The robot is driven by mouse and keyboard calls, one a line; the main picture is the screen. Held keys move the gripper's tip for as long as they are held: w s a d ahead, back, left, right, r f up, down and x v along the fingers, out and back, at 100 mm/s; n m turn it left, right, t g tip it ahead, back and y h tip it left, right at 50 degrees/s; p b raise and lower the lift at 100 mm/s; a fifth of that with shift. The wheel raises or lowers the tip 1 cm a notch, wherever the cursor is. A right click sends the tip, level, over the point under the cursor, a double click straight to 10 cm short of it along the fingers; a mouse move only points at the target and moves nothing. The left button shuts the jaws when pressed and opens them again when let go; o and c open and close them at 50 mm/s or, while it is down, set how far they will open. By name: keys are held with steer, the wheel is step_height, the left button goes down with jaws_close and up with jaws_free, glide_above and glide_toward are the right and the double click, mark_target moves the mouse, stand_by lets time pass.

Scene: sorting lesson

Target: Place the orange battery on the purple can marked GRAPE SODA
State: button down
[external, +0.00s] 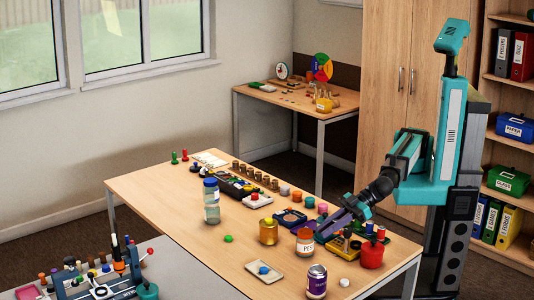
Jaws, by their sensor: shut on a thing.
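A purple can (317,284) with a silvery top stands upright near the front edge of the table. Its label is too small to read. My gripper (320,232) reaches down from the right, above the table, behind and above the can and apart from it. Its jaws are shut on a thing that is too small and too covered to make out. I cannot pick out the orange battery for certain anywhere in the view.
A white jar (304,246) with a label stands close to my gripper, behind the can. A shallow tray (265,277) lies left of the can. A red pot (372,254) is at the right.

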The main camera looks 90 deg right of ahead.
steer(key=s, duration=0.1)
steer(key=s+a, duration=0.1)
steer(key=shift+s+a+r+y, duration=0.2)
steer(key=shift+s+a+y, duration=0.1)
steer(key=shift+s, duration=0.1)
steer(key=shift+w+a, duration=0.1)
steer(key=p, duration=0.4)
glide_above(317, 283)
steer(key=w+d, duration=0.1)
steer(key=w, duration=0.2)
steer(key=shift+f, duration=0.75)
steer(key=shift+d, duration=0.2)
steer(key=shift+f, duration=0.1)
step_height(317, 283, down, 3)
steer(key=shift+f+p, duration=0.15)
steer(key=shift+p, duration=0.2)
steer(key=shift+f+b, duration=0.2)
steer(key=shift+b, duration=0.1)
